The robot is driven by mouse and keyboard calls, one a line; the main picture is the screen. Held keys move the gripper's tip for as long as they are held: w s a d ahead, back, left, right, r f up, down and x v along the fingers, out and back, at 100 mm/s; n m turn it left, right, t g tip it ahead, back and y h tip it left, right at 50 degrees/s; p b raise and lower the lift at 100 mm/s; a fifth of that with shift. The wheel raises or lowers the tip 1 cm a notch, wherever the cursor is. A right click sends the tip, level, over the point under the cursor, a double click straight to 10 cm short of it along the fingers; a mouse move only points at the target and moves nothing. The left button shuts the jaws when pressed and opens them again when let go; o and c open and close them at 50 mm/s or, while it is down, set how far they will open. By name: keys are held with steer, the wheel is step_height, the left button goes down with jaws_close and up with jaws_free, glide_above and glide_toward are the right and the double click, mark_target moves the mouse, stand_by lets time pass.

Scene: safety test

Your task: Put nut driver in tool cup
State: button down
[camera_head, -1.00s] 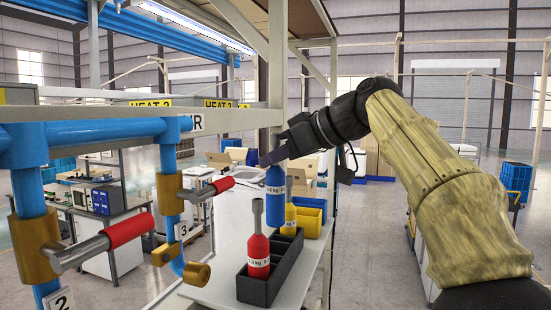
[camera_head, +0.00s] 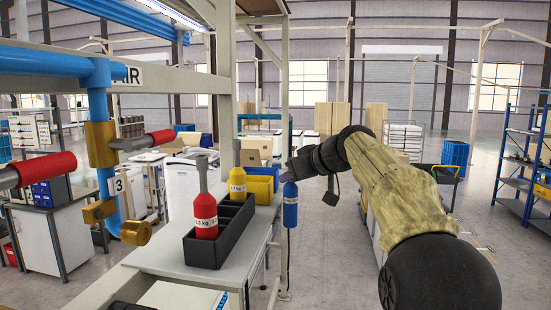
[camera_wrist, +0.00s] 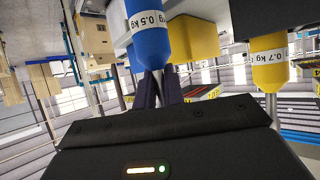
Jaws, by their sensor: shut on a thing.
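A blue tool with a rounded handle marked 0.5 kg (camera_head: 290,206) hangs upright under my gripper (camera_head: 291,176), right of the bench edge. The wrist view shows my gripper (camera_wrist: 158,90) shut on the narrow shaft of the blue tool (camera_wrist: 150,45). A black divided holder (camera_head: 207,251) stands on the bench to the left, apart from the blue tool. A red tool (camera_head: 205,216) and a yellow tool (camera_head: 237,184) stand in it, shafts up. The yellow tool, marked 0.7 kg, also shows in the wrist view (camera_wrist: 268,65). I see no separate cup.
A yellow bin (camera_head: 260,188) sits on the bench behind the holder. A grey upright post (camera_head: 224,100) rises beside the holder. Blue pipework with red-handled valves (camera_head: 45,168) is at the left. Open floor lies right of the bench.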

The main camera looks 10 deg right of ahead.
steer(key=w+d+f+m+t+h+b, duration=0.1)
steer(key=w+d+f+m+h+b, duration=0.2)
steer(key=f, duration=1.4)
steer(key=w+f+m+t+h, duration=0.1)
steer(key=w+f+m+h, duration=0.25)
steer(key=f, duration=1.35)
steer(key=s+a+f+m+h+b, duration=0.1)
steer(key=s+a+f, duration=0.1)
steer(key=s+f, duration=0.6)
steer(key=s+a+f+m+h+b, duration=0.1)
steer(key=s+f+m+h+b, duration=0.1)
steer(key=s+f, duration=0.6)
step_height(320, 180, down, 8)
steer(key=shift+s+a+r+g, duration=0.2)
steer(key=shift+s+a+g, duration=0.1)
steer(key=shift+a, duration=0.1)
steer(key=shift+d, duration=0.1)
